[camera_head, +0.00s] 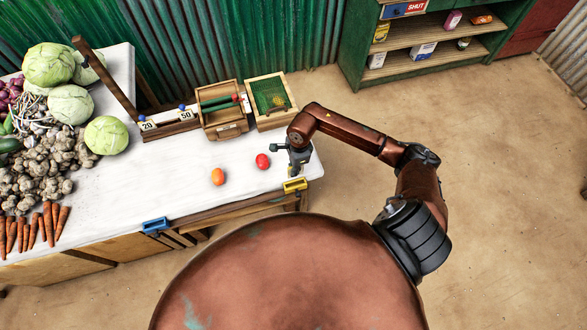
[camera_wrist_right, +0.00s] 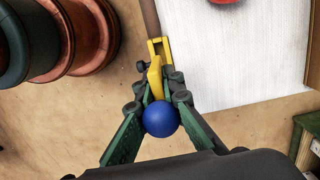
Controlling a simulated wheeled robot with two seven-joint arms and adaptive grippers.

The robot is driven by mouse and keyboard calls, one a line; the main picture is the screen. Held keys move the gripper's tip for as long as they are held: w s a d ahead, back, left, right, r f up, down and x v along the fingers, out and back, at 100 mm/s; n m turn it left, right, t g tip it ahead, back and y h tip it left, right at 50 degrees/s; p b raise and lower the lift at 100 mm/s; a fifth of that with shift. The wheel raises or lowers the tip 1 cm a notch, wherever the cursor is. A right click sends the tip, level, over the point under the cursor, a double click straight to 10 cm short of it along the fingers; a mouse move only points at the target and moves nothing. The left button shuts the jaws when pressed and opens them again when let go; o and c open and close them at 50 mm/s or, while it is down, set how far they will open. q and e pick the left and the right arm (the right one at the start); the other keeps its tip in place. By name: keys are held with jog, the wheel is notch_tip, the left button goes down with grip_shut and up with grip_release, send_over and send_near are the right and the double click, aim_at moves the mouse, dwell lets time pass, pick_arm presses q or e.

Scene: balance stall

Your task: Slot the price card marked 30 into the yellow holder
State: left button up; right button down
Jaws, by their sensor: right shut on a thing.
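My right gripper (camera_head: 296,168) is at the near right edge of the white table, directly at the yellow holder (camera_head: 294,185). In the right wrist view its fingers (camera_wrist_right: 158,105) are shut around the stem of a price card, whose blue ball knob (camera_wrist_right: 161,119) sits between them. A yellow plate (camera_wrist_right: 155,80), seemingly the card edge-on, reaches from the fingers to the yellow holder (camera_wrist_right: 160,48). Its number is not visible. I cannot tell whether it is inside the slot or just above it. My left gripper is not in view.
A blue holder (camera_head: 155,225) is on the table's front edge. Cards marked 20 (camera_head: 148,125) and 50 (camera_head: 186,115) stand in a wooden rack. A red item (camera_head: 262,160) and an orange one (camera_head: 217,176) lie near the gripper.

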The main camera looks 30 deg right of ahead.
jog(key=shift+f+b, duration=1.5)
jog(key=shift+f, duration=1.4)
jog(key=shift+f, duration=0.15)
jog(key=shift+a+f+b, duration=0.1)
jog(key=shift+f+b, duration=1.15)
jog(key=shift+f, duration=0.1)
